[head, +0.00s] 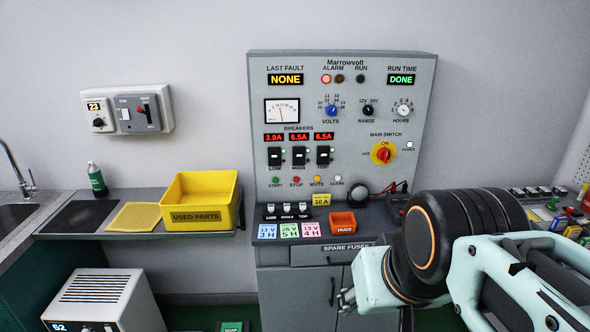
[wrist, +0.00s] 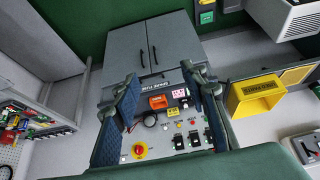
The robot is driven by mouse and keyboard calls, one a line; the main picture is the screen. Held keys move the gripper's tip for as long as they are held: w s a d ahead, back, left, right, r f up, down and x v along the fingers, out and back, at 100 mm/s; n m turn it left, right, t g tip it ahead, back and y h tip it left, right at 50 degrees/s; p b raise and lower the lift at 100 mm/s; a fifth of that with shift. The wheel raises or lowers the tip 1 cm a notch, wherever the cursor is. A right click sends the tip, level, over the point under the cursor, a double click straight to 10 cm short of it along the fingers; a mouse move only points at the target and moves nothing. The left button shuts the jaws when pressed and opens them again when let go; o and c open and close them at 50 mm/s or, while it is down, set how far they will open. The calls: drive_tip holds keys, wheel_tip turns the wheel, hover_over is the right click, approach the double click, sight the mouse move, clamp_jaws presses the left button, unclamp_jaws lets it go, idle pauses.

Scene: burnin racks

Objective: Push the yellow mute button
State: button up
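The yellow mute button (head: 316,178) is a small round button low on the grey Marrowvolt panel (head: 345,215), above its MUTE label. It sits between the red stop button (head: 295,179) and the pale clear button (head: 337,177). My gripper (wrist: 162,76) is open and empty in the wrist view, its two fingers spread with the panel and cabinet showing between and beyond them. In the head view the tip of my gripper (head: 346,300) shows low, in front of the cabinet, below and apart from the button. My arm hides much of the gripper there.
On the ledge under the buttons stand a yellow 10 A tag (head: 321,200), an orange DUDS bin (head: 343,223) and several coloured cards. A yellow used-parts bin (head: 202,201) stands left of the panel. A red main switch (head: 383,153) is at the panel's right.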

clamp_jaws()
idle(1.3)
